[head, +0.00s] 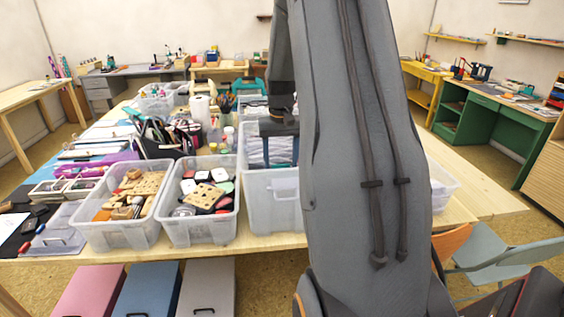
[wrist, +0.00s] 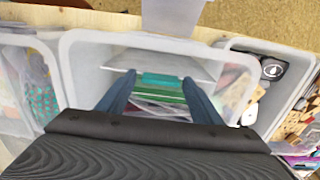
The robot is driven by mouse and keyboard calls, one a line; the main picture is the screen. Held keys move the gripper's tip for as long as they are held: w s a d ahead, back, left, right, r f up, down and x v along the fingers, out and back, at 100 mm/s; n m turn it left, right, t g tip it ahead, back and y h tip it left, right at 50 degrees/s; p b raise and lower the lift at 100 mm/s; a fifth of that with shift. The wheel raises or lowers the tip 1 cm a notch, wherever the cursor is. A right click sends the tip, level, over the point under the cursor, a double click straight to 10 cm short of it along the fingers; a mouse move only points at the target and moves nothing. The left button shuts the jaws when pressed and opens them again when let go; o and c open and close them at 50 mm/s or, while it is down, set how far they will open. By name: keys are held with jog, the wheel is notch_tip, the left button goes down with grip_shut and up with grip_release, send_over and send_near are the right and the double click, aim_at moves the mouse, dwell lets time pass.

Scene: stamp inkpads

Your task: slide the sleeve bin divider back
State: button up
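The clear sleeve bin (head: 272,205) stands near the table's front, partly hidden by my arm. Stacked flat sleeves (head: 268,152) show inside it. In the wrist view its pale rim (wrist: 72,75) surrounds my fingers. A whitish upright panel (wrist: 165,62), perhaps the divider, crosses the bin, with a teal piece (wrist: 164,87) in front of it. My gripper (wrist: 160,77) points down into the bin, its two blue-grey fingers spread apart on either side of the teal piece. I cannot tell whether they touch it. In the head view my gripper (head: 278,150) is over the bin.
Left of the sleeve bin stand a bin of inkpads (head: 198,228) and a bin of wooden stamps (head: 120,232), close together. A clear bin (head: 440,188) shows right of my arm. Bottles and a paper roll (head: 200,112) stand behind. Bare table lies at right (head: 490,200).

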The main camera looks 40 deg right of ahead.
jog(key=shift+o, duration=0.3)
notch_tip(320, 180, up, 8)
jog(key=shift+f+b, duration=0.1)
jog(key=shift+b, duration=1.05)
jog(key=shift+a, duration=0.1)
